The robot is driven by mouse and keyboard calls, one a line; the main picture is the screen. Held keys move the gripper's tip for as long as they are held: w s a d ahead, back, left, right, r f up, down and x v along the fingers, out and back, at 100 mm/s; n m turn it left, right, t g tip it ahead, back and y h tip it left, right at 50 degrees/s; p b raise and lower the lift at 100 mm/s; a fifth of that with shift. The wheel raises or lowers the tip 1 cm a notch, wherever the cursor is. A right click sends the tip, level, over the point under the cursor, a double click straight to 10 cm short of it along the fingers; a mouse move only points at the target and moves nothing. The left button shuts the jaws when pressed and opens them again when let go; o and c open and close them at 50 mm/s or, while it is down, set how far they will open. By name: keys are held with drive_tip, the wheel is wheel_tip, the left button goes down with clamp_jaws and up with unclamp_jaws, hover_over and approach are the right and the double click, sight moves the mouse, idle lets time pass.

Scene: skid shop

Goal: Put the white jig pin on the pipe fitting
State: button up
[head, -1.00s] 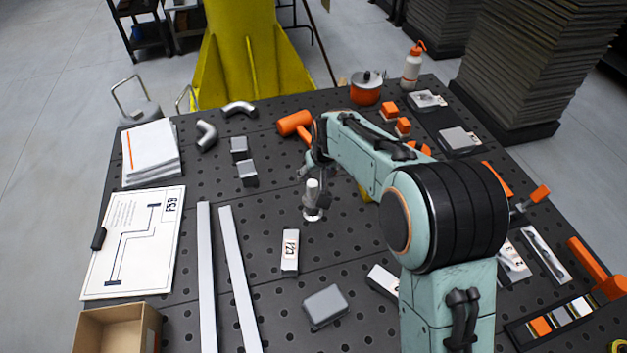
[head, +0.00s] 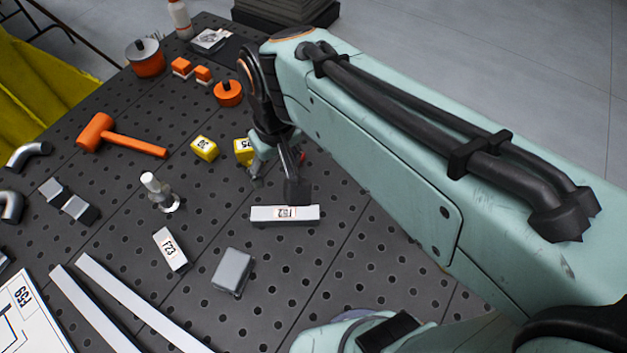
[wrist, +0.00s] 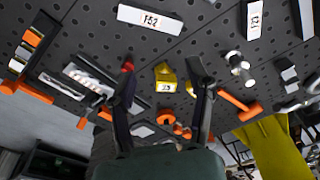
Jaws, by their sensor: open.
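The white jig pin (head: 150,181) is a short white cylinder.
The white block marked 123 (head: 170,250) and a grey block (head: 232,271) lie in front of the fitting. Yellow blocks (head: 204,148) and an orange mallet (head: 122,138) lie behind. Long pale bars (head: 130,300) lie front left. Perforated table between fitting and gripper is clear.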

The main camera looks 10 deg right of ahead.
drive_tip(key=s+d+f+m+g, duration=0.1)
drive_tip(key=s+d, duration=0.2)
drive_tip(key=s, duration=0.4)
drive_tip(key=s+d+f+m, duration=0.1)
drive_tip(key=s+d+m, duration=0.1)
drive_tip(key=s+d, duration=0.2)
drive_tip(key=s, duration=0.2)
drive_tip(key=shift+s+g, duration=0.35)
drive_tip(key=shift+g, duration=0.05)
